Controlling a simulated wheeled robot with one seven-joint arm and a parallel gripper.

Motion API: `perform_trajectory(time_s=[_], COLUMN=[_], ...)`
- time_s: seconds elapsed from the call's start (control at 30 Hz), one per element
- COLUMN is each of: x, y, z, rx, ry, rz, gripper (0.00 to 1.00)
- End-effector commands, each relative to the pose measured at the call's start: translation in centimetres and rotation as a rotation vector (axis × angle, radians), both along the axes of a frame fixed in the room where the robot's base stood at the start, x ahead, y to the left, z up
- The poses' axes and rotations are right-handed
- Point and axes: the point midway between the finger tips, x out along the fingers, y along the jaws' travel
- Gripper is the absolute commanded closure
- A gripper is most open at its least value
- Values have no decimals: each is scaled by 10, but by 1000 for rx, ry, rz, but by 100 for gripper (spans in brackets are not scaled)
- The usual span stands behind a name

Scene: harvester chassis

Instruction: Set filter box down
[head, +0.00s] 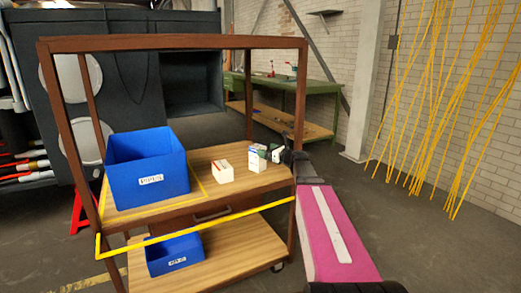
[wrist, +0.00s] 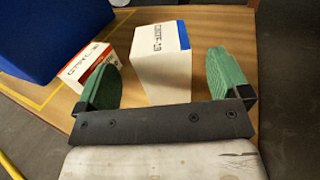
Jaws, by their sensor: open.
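A white box with a blue edge and printed lettering (wrist: 162,65) stands on the wooden top shelf of a trolley. It also shows in the head view (head: 253,160). My gripper (head: 267,152) is at the right end of that shelf. Its two green fingers are spread on either side of the white box in the wrist view, with gaps visible beside it. I cannot tell which box is the filter box.
A large blue bin (head: 148,170) stands on the left of the top shelf, inside yellow lines. A smaller blue bin (head: 174,254) is on the lower shelf. The trolley's brown frame (head: 175,43) surrounds the shelf. A green workbench (head: 310,88) stands behind.

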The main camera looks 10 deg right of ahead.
Motion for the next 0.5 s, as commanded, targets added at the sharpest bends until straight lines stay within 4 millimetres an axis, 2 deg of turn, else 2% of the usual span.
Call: perform_trajectory(time_s=[0.03, 0.2, 0.5], x=[-11, -31, -43], y=[-7, -24, -36], z=[0, 0, 0], rx=[0, -1, 0], ry=[0, 1, 0], rz=[-2, -1, 1], gripper=[6, 6, 6])
